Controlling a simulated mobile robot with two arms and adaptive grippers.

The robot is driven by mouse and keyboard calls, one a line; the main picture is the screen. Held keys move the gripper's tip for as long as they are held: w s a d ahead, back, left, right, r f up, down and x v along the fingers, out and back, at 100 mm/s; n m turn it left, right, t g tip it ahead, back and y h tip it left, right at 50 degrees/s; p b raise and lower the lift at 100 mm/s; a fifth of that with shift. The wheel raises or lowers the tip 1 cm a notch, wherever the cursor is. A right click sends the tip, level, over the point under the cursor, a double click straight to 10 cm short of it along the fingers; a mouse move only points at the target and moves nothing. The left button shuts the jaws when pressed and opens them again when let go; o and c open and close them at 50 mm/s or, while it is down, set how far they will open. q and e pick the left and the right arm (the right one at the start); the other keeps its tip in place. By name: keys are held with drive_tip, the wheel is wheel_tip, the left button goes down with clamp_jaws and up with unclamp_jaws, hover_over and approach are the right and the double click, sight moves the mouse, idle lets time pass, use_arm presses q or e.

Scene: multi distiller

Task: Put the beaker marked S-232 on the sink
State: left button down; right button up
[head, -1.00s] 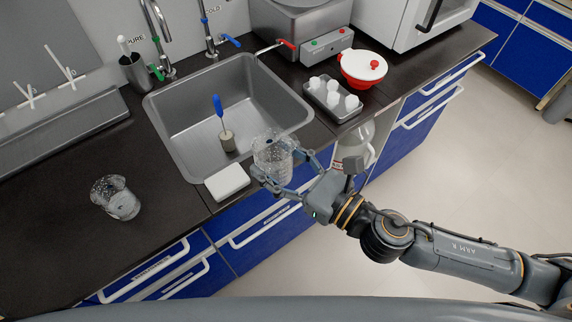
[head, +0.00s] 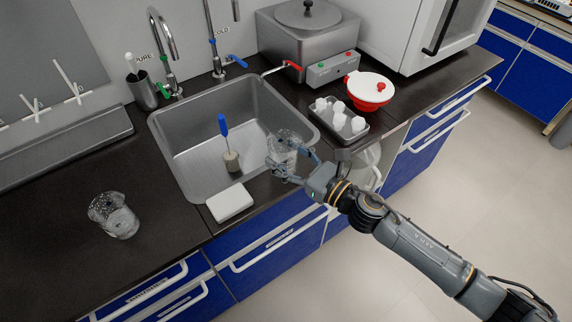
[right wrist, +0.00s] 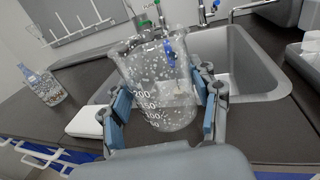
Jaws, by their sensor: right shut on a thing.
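A clear glass beaker (head: 284,146) with white graduation marks is held upright in my right gripper (head: 291,166), at the front right of the sink (head: 178,138). In the right wrist view the two blue-padded fingers (right wrist: 165,100) are shut on both sides of the beaker (right wrist: 160,72); numbers 200, 150 and 100 show, but no S-232 label is readable. A second clear beaker (head: 114,216) stands on the dark counter left of the sink, and also shows in the right wrist view (right wrist: 46,90); its label is not readable. My left gripper is out of view.
A brush with a blue handle (head: 223,126) stands in the sink. A white block (head: 230,203) lies at its front edge. Taps (head: 168,60) rise behind it. A tray of white pieces (head: 339,121) and a red bowl with a white lid (head: 369,89) are to the right.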

sight(294, 170)
drive_tip(key=shift+s+f, duration=0.1)
drive_tip(key=shift+f, duration=1.3)
drive_tip(key=shift+f, duration=0.1)
drive_tip(key=shift+f+b, duration=0.15)
drive_tip(key=shift+b, duration=0.15)
drive_tip(key=o, duration=1.3)
